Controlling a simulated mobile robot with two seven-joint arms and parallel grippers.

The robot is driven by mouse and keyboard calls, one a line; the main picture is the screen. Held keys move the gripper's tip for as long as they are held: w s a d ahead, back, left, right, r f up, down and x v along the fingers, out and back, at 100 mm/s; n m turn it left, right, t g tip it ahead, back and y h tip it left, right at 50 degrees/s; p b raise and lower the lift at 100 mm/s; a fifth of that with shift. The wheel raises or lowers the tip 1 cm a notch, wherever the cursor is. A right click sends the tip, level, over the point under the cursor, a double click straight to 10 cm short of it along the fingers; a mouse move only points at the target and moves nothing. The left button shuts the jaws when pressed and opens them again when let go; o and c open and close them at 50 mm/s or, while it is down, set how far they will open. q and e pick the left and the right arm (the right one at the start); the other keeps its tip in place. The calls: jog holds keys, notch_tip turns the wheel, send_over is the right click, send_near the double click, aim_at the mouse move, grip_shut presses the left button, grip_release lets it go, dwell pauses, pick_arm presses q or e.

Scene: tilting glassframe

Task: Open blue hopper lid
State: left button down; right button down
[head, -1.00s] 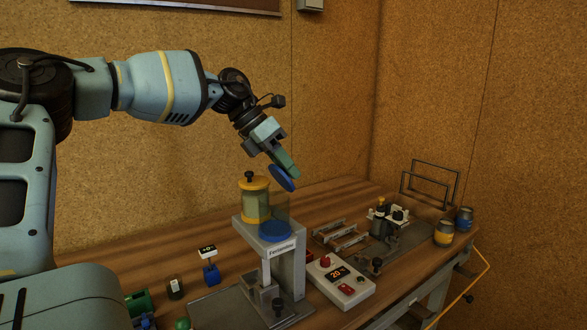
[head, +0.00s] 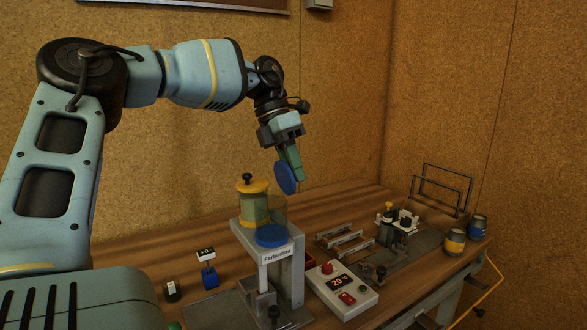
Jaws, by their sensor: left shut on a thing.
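The blue lid (head: 286,178) is a round disc, tilted steeply, in the air above the grey dispenser stand. My left gripper (head: 289,165) is shut on it at its upper side. Below it a clear hopper (head: 279,211) rises from a blue round base (head: 271,236) on the stand (head: 243,232). The lid is apart from the hopper. The other hopper, with a yellow lid (head: 252,186), stands beside it to the left, closed. My right gripper is not in view.
A control box (head: 340,287) with a red button and a display sits right of the stand. A small sign (head: 206,254) stands at left.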

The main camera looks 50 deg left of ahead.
pick_arm(q)
jog(key=shift+f, duration=0.2)
jog(key=c, duration=1.4)
grip_release()
jog(key=shift+o, duration=0.2)
jog(key=shift+r, duration=0.1)
jog(key=w+v, duration=0.1)
jog(key=v, duration=0.6)
jog(key=shift+s+r, duration=0.35)
jog(key=shift+s, duration=0.2)
jog(key=shift+a, duration=0.15)
